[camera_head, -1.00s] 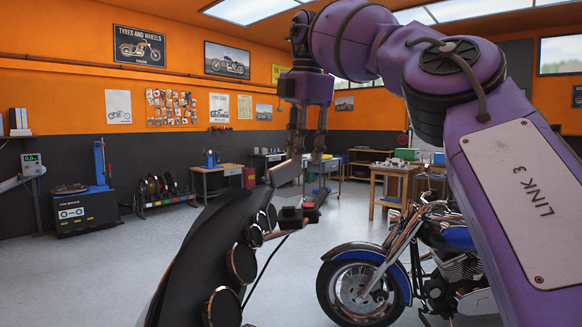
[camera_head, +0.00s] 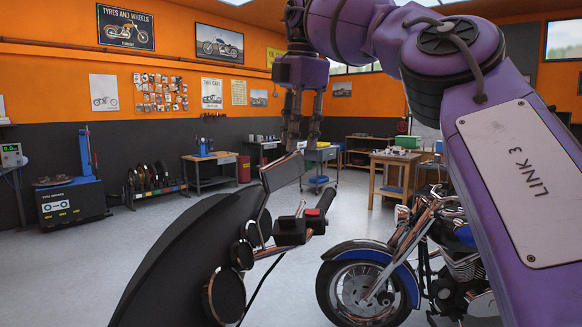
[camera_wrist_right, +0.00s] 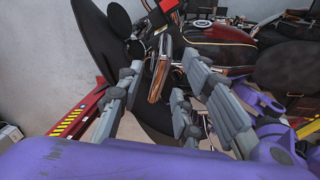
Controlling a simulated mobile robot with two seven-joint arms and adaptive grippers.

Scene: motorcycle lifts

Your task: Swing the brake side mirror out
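The mirror (camera_head: 283,171) is a flat, tilted grey plate on a thin dark stem, beside the black fairing (camera_head: 175,255) in the head view. The handlebar control block with a red switch (camera_head: 312,213) sits just below and right of it. My right gripper (camera_head: 302,141) points down just above the mirror, its two fingers apart. In the right wrist view a narrow brownish plate that looks like the mirror (camera_wrist_right: 160,77) shows between the spread fingers of the right gripper (camera_wrist_right: 163,70). Contact cannot be told. My left gripper is not in view.
A blue motorcycle (camera_head: 365,285) stands behind and to the right. A black cable (camera_head: 262,283) hangs from the handlebar. Round gauges (camera_head: 226,292) line the fairing. A red lift part with yellow-black stripes (camera_wrist_right: 72,120) shows in the wrist view. Open grey floor lies behind the fairing.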

